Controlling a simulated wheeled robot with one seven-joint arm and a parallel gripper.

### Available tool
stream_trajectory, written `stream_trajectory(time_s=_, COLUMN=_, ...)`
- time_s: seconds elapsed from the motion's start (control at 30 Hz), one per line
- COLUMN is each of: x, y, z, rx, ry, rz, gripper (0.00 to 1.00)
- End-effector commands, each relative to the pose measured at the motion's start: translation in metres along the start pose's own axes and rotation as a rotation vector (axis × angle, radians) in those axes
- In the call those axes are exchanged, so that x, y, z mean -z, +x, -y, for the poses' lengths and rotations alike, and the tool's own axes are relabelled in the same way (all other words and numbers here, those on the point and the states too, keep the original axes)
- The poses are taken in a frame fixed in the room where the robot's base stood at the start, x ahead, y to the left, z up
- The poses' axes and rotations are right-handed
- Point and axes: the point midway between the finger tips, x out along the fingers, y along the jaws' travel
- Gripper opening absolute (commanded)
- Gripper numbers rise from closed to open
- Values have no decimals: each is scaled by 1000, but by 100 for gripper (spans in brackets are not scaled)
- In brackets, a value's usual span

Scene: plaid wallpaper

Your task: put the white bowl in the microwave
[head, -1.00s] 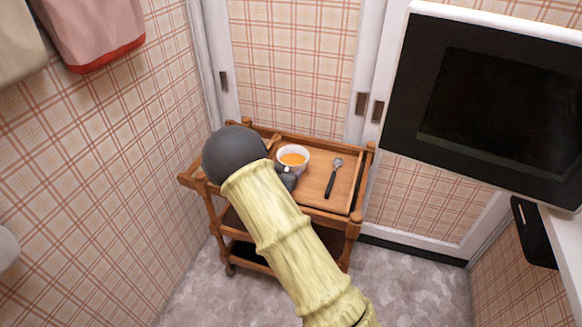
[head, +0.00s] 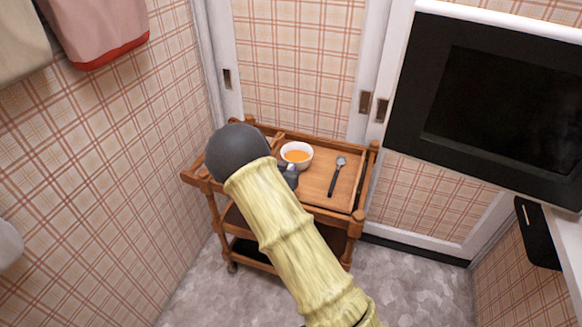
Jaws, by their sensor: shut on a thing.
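The white bowl (head: 296,166) holds an orange liquid and is upright at the wooden cart's top tray. My gripper (head: 289,175) is at the bowl's near side, partly hidden behind my arm, and is shut on the bowl's near rim or wall. The fingertips are too small to make out clearly. I cannot tell whether the bowl touches the tray. The microwave (head: 405,125) is the black box at the upper right, with a dark front. I cannot tell whether its door is open.
The wooden cart (head: 318,190) stands near the back wall and has raised rails. A spoon (head: 336,177) with a black handle lies right of the bowl. Towels (head: 98,30) hang at the upper left. A white counter (head: 565,250) is at the right. Grey floor is clear around the cart.

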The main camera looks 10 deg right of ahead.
Motion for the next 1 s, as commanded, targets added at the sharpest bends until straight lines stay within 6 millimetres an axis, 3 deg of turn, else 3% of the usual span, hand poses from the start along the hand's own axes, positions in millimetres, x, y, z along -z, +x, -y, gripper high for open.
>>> stream_trajectory(time_s=0.47, x=18, y=-7, z=0, rx=0, ry=1, rz=-3, gripper=0)
stream_trajectory(time_s=1.0, x=66, y=-27, z=0, rx=0, ry=3, rz=-3, gripper=0)
